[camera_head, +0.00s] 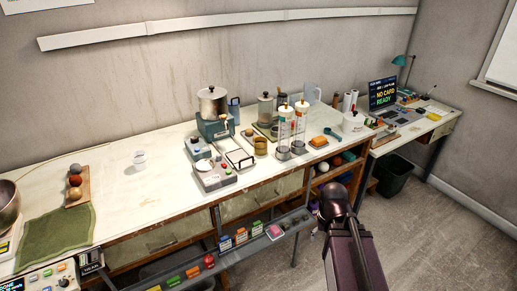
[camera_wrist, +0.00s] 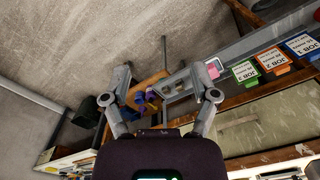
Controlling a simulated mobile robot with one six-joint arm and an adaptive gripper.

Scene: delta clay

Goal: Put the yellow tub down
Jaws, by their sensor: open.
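My gripper (camera_wrist: 160,82) is open in the wrist view, with its two fingers spread wide and nothing between them. Beyond them are the floor and the shelf under the bench. In the head view my arm is at the lower right, in front of the bench, and the fingers cannot be made out. No tub is in the gripper. A small yellow item (camera_head: 434,117) lies on the far right desk, too small to identify.
A green cloth (camera_head: 58,232) lies at left. A front rail (camera_head: 262,241) holds several coloured cards. A dark bin (camera_head: 395,174) stands under the desk.

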